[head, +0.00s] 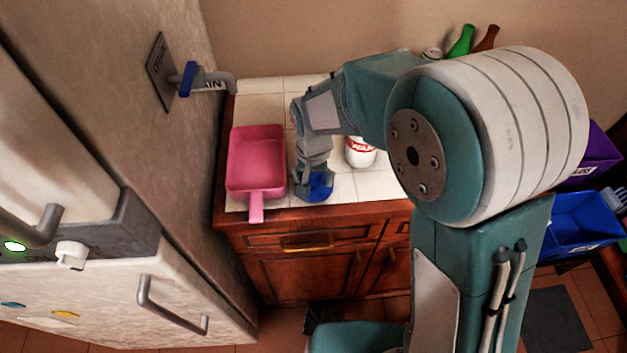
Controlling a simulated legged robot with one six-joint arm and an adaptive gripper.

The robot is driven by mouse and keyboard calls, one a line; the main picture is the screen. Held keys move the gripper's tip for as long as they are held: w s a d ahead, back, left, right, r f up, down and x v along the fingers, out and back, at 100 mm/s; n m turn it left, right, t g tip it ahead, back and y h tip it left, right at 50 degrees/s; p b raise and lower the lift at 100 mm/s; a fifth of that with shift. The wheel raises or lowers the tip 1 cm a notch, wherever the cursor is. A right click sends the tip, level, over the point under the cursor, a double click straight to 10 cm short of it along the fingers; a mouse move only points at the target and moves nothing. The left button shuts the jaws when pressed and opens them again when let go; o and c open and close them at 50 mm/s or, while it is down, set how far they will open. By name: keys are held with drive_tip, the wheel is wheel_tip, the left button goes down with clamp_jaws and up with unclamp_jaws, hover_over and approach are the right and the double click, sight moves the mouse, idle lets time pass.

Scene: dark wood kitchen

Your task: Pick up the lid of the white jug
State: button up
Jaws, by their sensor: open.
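A white container with a red printed band (360,152) stands on the tiled counter, right of my gripper. Its top is partly hidden behind my arm, and I cannot make out a separate lid. I cannot tell for sure that it is the white jug. My gripper (314,188) is open and points down near the counter's front edge, between the pink pan and this container. Something blue (321,186) shows at the fingertips; I cannot tell whether it is part of the gripper or a separate thing.
A pink pan (256,158) lies left of my gripper, its handle over the counter's front edge. A green bottle (461,42) and a brown bottle (486,39) stand at the back. The fridge (110,60) is at left. Blue (585,222) and purple (600,152) bins stand at right.

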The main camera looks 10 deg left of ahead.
drive_tip(key=c, duration=1.1)
drive_tip(key=shift+o, duration=0.2)
drive_tip(key=shift+r, duration=0.1)
